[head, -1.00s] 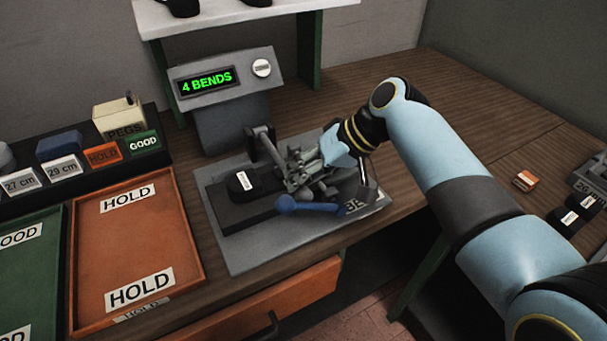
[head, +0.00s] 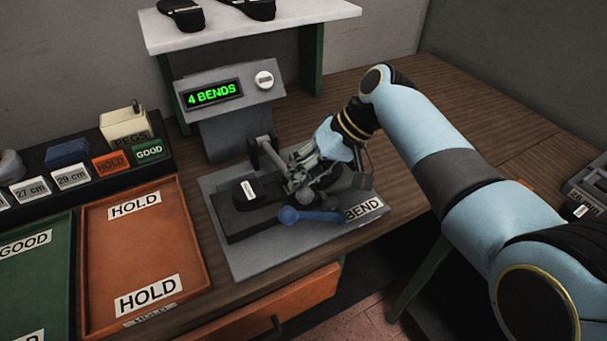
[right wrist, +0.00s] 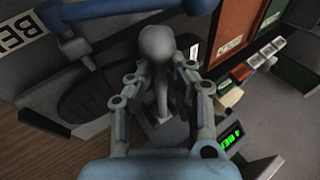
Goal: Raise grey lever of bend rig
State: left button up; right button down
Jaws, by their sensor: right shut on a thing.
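The bend rig stands on a grey base plate (head: 225,252) marked BEND. A dark shoe sole (head: 243,205) with a white tag lies on it; it also shows in the right wrist view (right wrist: 95,85). My right gripper (head: 302,178) is over the rig, shut on the grey lever. In the right wrist view the lever's round grey knob (right wrist: 157,42) and shaft stand between my fingers (right wrist: 158,85). In the head view my fingers largely hide the lever. A blue lever (head: 318,216) with a round knob lies low at the rig's front. My left gripper is not in view.
A display (head: 213,93) behind the rig reads 4 BENDS. Left are an orange HOLD tray (head: 145,245), a green GOOD tray (head: 35,275) and a PEGS box (head: 125,128). A shelf (head: 245,30) stands behind. The table right of my arm is partly clear.

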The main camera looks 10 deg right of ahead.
pick_arm(q)
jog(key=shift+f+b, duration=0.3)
jog(key=shift+b, duration=0.45)
pick_arm(e)
jog(key=w+a+r+m+g+h, duration=0.1)
jog(key=w+r+g, duration=0.3)
jog(key=r, duration=0.3)
jog(key=shift+r+m+h, duration=0.3)
jog(key=shift+r, duration=0.1)
